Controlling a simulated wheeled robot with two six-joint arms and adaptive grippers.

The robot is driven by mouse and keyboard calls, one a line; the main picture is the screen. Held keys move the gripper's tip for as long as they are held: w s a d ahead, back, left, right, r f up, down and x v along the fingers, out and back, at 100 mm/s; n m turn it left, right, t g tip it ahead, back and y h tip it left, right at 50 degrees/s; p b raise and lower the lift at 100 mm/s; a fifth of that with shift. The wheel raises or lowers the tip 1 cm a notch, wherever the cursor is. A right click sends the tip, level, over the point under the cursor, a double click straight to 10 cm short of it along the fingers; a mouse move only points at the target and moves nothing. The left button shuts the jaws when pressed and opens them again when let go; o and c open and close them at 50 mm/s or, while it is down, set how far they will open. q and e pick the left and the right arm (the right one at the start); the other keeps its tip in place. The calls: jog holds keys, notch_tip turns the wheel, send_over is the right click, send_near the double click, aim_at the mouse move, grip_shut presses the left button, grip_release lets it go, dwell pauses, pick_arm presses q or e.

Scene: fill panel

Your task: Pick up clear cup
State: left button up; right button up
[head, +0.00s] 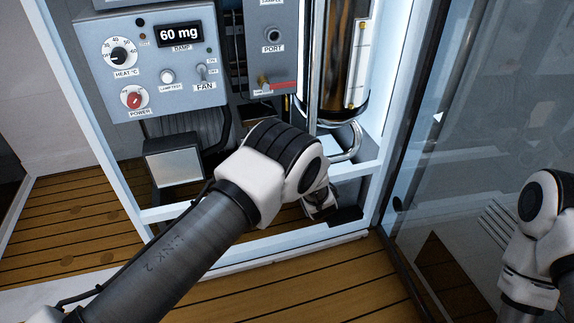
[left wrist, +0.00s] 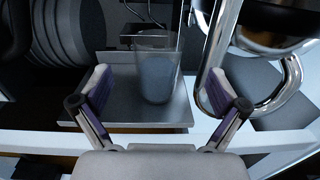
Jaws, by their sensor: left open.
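A clear cup (left wrist: 155,72) stands upright on a grey metal tray (left wrist: 125,115) in the left wrist view. It looks bluish and see-through. My left gripper (left wrist: 160,85) is open, with one finger on each side of the cup in the picture. The gap on both sides shows, and I cannot tell how far the cup is beyond the fingertips. In the head view, my left wrist and hand cover the place in front of the panel, and the cup is hidden there. My right arm shows at the right edge, but its gripper is out of view.
A control panel (head: 152,62) with knobs and a 60 mg display is at upper left. A shiny cylinder (head: 335,55) with a curved pipe (left wrist: 288,85) stands close to the right finger. A white frame (head: 373,185) and a glass door (head: 470,130) bound the right side.

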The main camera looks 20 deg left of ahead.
pick_arm(q)
jog(key=b+x, duration=0.3)
jog(key=x, duration=0.3)
jog(key=shift+w+a+f, duration=0.1)
jog(key=shift+w+a, duration=0.1)
jog(key=shift+a, duration=0.1)
jog(key=shift+w+a, duration=0.15)
jog(key=shift+w, duration=0.15)
jog(key=shift+r, duration=0.25)
jog(key=c, duration=1.4)
jog(key=shift+r, duration=0.1)
